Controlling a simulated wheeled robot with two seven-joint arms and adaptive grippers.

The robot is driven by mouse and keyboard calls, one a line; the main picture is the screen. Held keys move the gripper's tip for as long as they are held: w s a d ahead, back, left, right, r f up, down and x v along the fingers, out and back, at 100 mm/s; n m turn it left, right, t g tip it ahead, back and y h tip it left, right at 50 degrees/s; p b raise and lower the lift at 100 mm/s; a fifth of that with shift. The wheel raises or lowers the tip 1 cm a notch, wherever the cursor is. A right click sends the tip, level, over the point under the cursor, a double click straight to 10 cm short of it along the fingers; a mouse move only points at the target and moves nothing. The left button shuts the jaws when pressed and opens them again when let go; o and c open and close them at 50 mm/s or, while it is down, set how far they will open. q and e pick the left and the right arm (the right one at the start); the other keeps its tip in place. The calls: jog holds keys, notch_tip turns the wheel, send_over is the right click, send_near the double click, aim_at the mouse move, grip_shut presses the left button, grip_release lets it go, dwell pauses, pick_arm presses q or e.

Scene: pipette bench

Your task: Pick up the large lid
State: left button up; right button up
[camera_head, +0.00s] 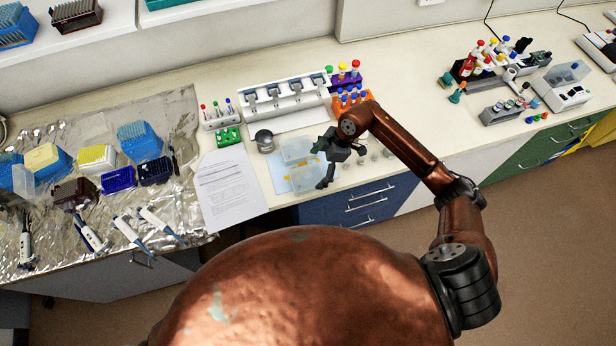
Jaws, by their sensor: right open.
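My right gripper (324,167) comes in from the right and hangs open over the front part of the bench, with its dark fingers pointing down and left. Just left of it is a clear, box-like plastic piece (295,149). A second clear piece (303,180) lies in front of it on a pale blue sheet (279,181), partly covered by the gripper. I cannot tell for sure which of these is the large lid. The gripper appears to hold nothing; whether a finger touches the clear pieces is unclear. My left gripper is out of view.
A white rack (284,97) and an orange tube rack (349,104) stand behind. A grey round jar (264,140) and a paper sheet (229,187) lie left. Foil (185,115) with tip boxes and pipettes covers the far left.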

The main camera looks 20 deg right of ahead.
aim_at(308, 175)
jog(key=x, duration=0.4)
jog(key=a+p+x, duration=0.1)
jog(key=x, duration=0.1)
jog(key=shift+w+r, duration=0.25)
jog(key=shift+r, duration=0.05)
jog(key=c, duration=1.1)
jog(key=shift+r, duration=0.1)
